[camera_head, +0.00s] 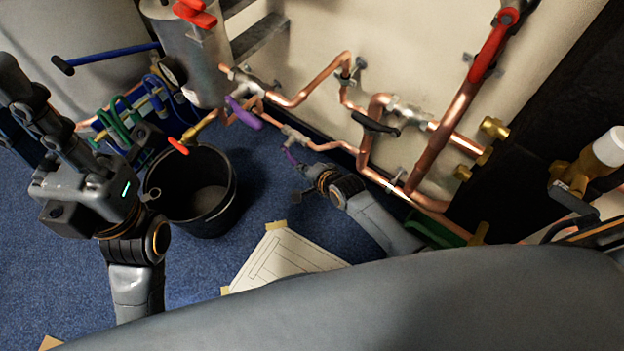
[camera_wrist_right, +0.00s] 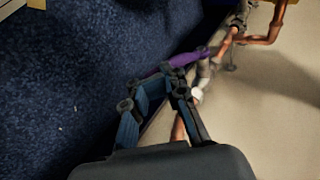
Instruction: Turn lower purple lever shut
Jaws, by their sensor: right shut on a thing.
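The lower purple lever (camera_head: 290,156) sits on a valve of the low copper pipe run, just above the floor. My right gripper (camera_head: 298,168) reaches it from below in the head view and is shut on it. In the right wrist view the purple lever (camera_wrist_right: 188,58) runs up and right from between the fingertips (camera_wrist_right: 172,74); its gripped end is partly hidden by them. My left gripper (camera_head: 28,95) is at the left edge, far from the lever; its jaw opening cannot be made out.
A second purple lever (camera_head: 243,113) sits higher on the pipes. A black bucket (camera_head: 232,190) stands on the blue floor left of my right gripper. A black lever (camera_head: 375,124) and red lever (camera_head: 492,48) are to the right. A paper sheet (camera_head: 290,256) lies on the floor.

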